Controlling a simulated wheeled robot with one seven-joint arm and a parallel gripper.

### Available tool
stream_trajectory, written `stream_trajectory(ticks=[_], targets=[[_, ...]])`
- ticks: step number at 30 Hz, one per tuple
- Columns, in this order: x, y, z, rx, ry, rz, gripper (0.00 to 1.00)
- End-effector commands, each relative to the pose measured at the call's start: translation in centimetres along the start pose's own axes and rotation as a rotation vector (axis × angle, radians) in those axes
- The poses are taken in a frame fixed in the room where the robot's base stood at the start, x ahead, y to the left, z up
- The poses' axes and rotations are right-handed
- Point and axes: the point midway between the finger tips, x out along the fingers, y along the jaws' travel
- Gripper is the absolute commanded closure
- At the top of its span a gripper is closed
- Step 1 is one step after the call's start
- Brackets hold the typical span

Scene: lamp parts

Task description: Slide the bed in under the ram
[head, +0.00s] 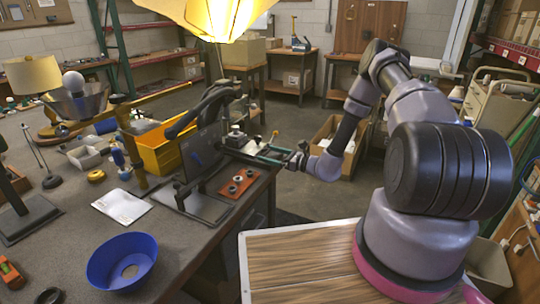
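A press-like black fixture stands near the table's right edge, with an upright dark plate (201,152), a curved black arm (203,108) above it and a flat base (207,208). The ram is not clearly distinguishable. A reddish-brown plate (232,193), possibly the bed, lies right of the upright plate and carries dark round pieces. My gripper (252,152) reaches in from the right, above and behind this plate, beside a grey block with a knob (236,138). Its fingers blend with nearby dark parts, so I cannot tell whether they are open or touching anything.
A blue bowl (122,262), white paper (123,206) and yellow bin (160,148) are on the dark table (185,255). A large lit yellow shade (215,15) hangs above. A cardboard box (335,143) stands on the floor behind my arm.

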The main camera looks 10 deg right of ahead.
Motion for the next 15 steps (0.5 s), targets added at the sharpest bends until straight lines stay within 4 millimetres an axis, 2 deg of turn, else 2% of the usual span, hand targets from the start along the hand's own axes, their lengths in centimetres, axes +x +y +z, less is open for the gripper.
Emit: stream_trajectory(ticks=[1,7,8,11,15], targets=[[0.0,0.0,0.0,0.0,0.0,0.0,0.19],[0.0,0.1,0.0,0.001,0.0,0.002,0.96],[0.0,0.1,0.0,0.001,0.0,0.002,1.0],[0.1,0.1,0.0,0.001,0.0,0.003,1.0],[1.7,0.2,0.0,0.0,0.0,0.007,1.0]])
